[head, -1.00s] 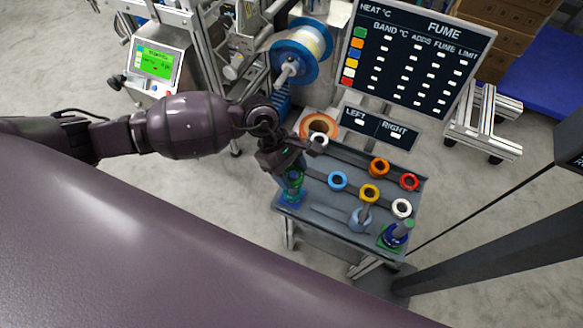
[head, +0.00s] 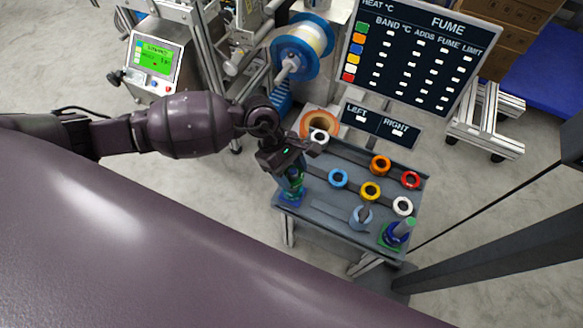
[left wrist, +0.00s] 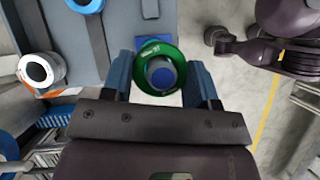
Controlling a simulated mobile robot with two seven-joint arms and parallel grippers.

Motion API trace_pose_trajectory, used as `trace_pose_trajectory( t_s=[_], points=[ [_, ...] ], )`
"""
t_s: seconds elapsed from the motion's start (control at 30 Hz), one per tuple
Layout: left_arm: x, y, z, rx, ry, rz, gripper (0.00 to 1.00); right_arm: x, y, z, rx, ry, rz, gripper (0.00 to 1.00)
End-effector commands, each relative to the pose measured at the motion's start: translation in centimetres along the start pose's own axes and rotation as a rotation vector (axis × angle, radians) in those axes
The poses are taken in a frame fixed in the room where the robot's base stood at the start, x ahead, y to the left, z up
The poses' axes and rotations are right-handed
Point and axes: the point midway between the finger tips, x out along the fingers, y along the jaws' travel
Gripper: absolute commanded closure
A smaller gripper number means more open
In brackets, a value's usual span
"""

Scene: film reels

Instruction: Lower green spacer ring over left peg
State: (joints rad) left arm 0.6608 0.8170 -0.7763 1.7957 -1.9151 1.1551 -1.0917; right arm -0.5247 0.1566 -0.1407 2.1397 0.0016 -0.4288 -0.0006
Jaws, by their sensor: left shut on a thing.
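My left gripper (left wrist: 160,84) is shut on the green spacer ring (left wrist: 147,50), one blue-grey finger on each side of it. In the left wrist view a grey peg top with a blue centre, the left peg (left wrist: 161,77), shows inside the ring's opening. In the head view my left gripper (head: 292,178) is above the left peg's blue base (head: 291,199) at the table's left corner. The gripper hides much of the ring and peg there, so I cannot tell the ring's height on the peg. My right gripper is not in view.
The grey table (head: 325,222) holds several loose rings, including a blue ring (head: 338,178), a yellow ring (head: 370,191) and a white ring (head: 402,206). The right peg stack (head: 397,234) stands at the front right corner.

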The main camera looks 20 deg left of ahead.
Motion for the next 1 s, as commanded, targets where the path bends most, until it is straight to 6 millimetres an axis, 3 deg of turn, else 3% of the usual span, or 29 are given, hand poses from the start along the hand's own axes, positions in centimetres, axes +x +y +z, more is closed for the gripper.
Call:
trace_pose_trajectory(
  t_s=[0.8, 0.83, 1.0],
  points=[
    [1.1, 0.0, -0.7, 0.0, 0.0, 0.001, 0.71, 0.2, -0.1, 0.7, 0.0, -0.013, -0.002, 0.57],
    [1.1, 0.0, -0.7, 0.0, 0.0, 0.001, 0.43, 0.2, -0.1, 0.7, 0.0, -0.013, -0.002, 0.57],
    [1.2, 0.0, -0.7, 0.0, 0.0, 0.0, 0.17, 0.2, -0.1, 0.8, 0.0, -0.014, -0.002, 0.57]
  ],
)
